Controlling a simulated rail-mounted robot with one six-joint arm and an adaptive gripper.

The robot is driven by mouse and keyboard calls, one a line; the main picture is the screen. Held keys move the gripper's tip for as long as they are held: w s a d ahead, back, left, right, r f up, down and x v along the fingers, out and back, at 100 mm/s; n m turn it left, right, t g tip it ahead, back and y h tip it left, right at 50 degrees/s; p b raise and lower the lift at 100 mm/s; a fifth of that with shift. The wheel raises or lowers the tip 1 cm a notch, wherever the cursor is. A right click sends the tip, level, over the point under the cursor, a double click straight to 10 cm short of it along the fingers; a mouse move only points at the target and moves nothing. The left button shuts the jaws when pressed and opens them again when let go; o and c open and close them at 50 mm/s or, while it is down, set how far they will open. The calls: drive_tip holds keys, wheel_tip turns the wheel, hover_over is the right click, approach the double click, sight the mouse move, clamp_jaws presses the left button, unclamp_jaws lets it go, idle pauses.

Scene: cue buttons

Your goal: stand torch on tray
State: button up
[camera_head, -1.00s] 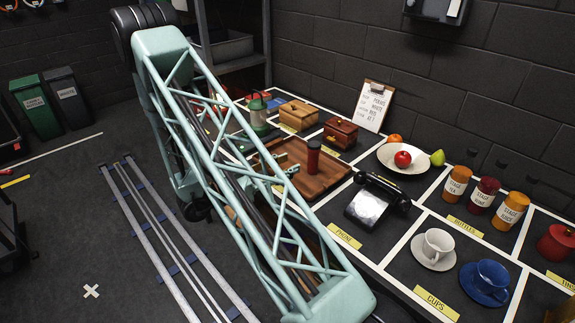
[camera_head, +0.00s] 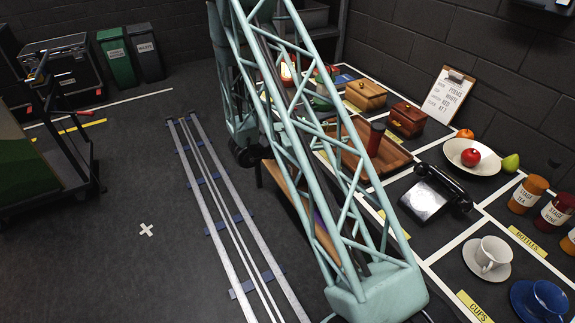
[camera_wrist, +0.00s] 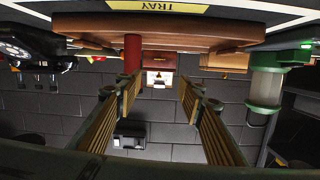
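The torch (camera_head: 376,138), a red cylinder with a dark top, stands upright on the brown wooden tray (camera_head: 392,160), towards its back right. The wrist view is upside down. In it the torch (camera_wrist: 132,52) hangs from the tray (camera_wrist: 200,28) at the top, behind the left fingertip as pictured. My gripper (camera_wrist: 160,85) is open, with a wide gap between its fingers and nothing held. The torch and the fingers look apart. In the head view my arm's lattice hides part of the tray, and I cannot make out the gripper.
A green lantern (camera_wrist: 265,88) stands beside the tray. Wooden boxes (camera_head: 366,95), a red box (camera_head: 407,118), a black phone (camera_head: 434,195), a fruit plate (camera_head: 455,165) and cups (camera_head: 492,252) share the table. A clipboard (camera_head: 449,93) leans on the wall. Floor on the left is open.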

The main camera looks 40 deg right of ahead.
drive_tip(key=w+a+r+n+t+y, duration=0.2)
drive_tip(key=w+a+r+t+y, duration=0.15)
drive_tip(key=w+a+r, duration=0.35)
drive_tip(key=w+a+r+n+t+y, duration=0.25)
drive_tip(key=w+a+t, duration=0.3)
drive_tip(key=w, duration=0.35)
drive_tip(key=s+a+r+n+t+y, duration=0.1)
drive_tip(key=a+r+n+y, duration=0.25)
drive_tip(key=a+r, duration=0.5)
drive_tip(key=s+a+r+n+t+y, duration=0.15)
drive_tip(key=a+r+y, duration=0.3)
drive_tip(key=a, duration=0.75)
drive_tip(key=s+a+r+n+g+y, duration=0.1)
drive_tip(key=s+a+r+n, duration=0.25)
drive_tip(key=s+a, duration=0.35)
drive_tip(key=s+a+r+n+y, duration=0.2)
drive_tip(key=s+a+r+n, duration=0.15)
drive_tip(key=s, duration=0.55)
drive_tip(key=s+n+g+h, duration=0.1)
drive_tip(key=s+n+g, duration=0.3)
drive_tip(key=s, duration=2.3)
drive_tip(key=shift+d+r, duration=0.35)
